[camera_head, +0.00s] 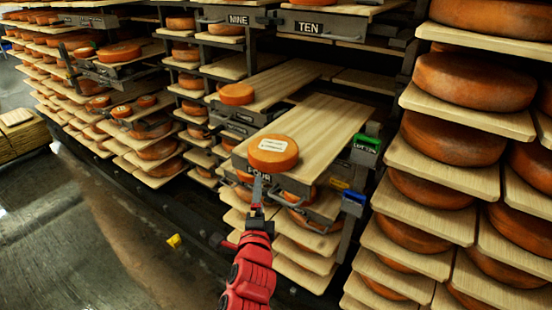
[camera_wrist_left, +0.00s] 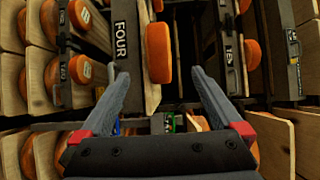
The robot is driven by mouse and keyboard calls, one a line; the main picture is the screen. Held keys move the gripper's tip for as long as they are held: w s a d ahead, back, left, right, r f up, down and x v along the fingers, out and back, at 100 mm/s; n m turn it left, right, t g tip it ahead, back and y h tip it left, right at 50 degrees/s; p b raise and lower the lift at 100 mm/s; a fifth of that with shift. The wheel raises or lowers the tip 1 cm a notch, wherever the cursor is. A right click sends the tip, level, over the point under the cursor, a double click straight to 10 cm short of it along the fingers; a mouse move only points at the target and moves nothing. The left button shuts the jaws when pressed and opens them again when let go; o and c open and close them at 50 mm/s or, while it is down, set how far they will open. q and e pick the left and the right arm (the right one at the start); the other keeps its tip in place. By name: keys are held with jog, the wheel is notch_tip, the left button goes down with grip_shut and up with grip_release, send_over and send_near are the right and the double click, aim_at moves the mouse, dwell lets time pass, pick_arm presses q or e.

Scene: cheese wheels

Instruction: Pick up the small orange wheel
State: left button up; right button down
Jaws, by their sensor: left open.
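A small orange wheel (camera_head: 273,153) with a white label on top lies near the front end of the pulled-out wooden board (camera_head: 318,122) marked FOUR. In the left wrist view, which is turned sideways, the wheel (camera_wrist_left: 158,52) shows ahead of and between the fingers, beside the FOUR plate (camera_wrist_left: 122,38). My left gripper (camera_head: 258,190) is just in front of the board's end, below the wheel. It also shows in the wrist view (camera_wrist_left: 159,95), its two fingers spread and empty. No contact with the wheel is visible. My right gripper is not in view.
Another orange wheel (camera_head: 237,94) lies on a neighbouring pulled-out board. Large wheels fill the shelves on the right (camera_head: 453,138). A green tag (camera_head: 367,144) and a blue part (camera_head: 353,199) stick out right of the FOUR board. The floor (camera_head: 70,215) at left is open.

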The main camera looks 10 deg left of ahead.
pick_arm(q)
jog(key=b, duration=0.7)
send_near(264, 167)
jog(key=x, duration=0.5)
jog(key=shift+w+a+r, duration=0.1)
jog(key=shift+a, duration=0.25)
jog(key=shift+w+a, duration=0.1)
jog(key=shift+w, duration=0.5)
jog(key=x, duration=0.5)
jog(key=shift+w+d+f, duration=0.15)
jog(key=shift+d+f, duration=0.05)
jog(key=shift+f, duration=0.05)
jog(key=shift+r, duration=0.1)
jog(key=shift+c, duration=1.1)
grip_shut()
